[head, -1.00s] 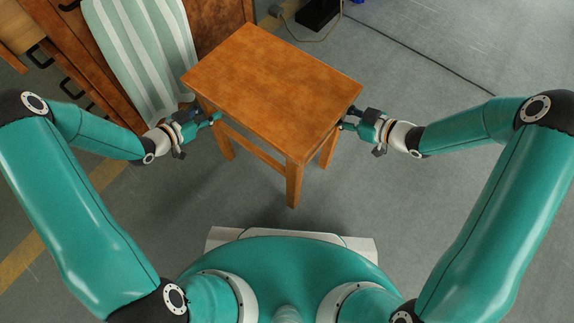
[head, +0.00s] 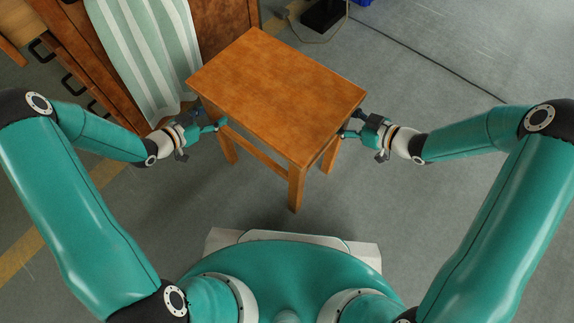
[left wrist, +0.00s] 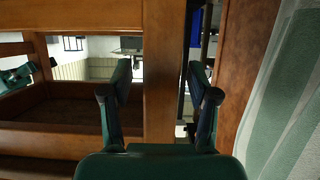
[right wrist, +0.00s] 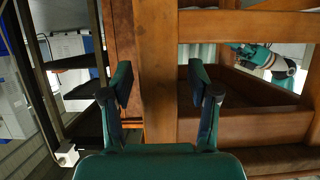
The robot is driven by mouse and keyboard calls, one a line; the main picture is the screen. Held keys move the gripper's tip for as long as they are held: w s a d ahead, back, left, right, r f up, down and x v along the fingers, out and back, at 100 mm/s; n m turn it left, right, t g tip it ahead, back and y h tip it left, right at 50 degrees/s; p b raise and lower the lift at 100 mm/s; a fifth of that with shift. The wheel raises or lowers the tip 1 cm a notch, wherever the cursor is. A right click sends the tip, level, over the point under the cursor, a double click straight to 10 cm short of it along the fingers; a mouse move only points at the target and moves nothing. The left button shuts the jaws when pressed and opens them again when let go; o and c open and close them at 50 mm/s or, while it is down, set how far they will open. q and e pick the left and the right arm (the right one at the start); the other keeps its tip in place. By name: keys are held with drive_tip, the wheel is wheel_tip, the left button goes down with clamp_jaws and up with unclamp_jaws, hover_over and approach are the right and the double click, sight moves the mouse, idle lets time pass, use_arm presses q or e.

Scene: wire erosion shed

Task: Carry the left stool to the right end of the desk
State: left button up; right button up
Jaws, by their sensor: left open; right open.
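A brown wooden stool (head: 278,95) stands upright in front of me, with a flat rectangular seat and straight legs. My left gripper (head: 219,124) is open by the stool's left side, just below the seat edge. In the left wrist view a stool leg (left wrist: 160,45) runs up between the two open fingers. My right gripper (head: 346,134) is open by the stool's right side. In the right wrist view another leg (right wrist: 156,45) fills much of the gap between its fingers. I cannot tell whether any finger touches wood. A brown desk (head: 60,50) with black handles is partly in view at upper left.
A green-and-white striped cloth (head: 146,55) hangs close behind the stool's left side. A black object (head: 323,15) with a cable lies on the floor at the top. The grey floor to the right (head: 430,75) is clear, crossed by a thin dark line.

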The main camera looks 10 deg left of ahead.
use_arm(q)
drive_tip(key=v, duration=1.1)
drive_tip(key=shift+s+a, duration=0.2)
drive_tip(key=shift+s, duration=0.1)
use_arm(e)
drive_tip(key=v, duration=1.2)
drive_tip(key=shift+f, duration=0.15)
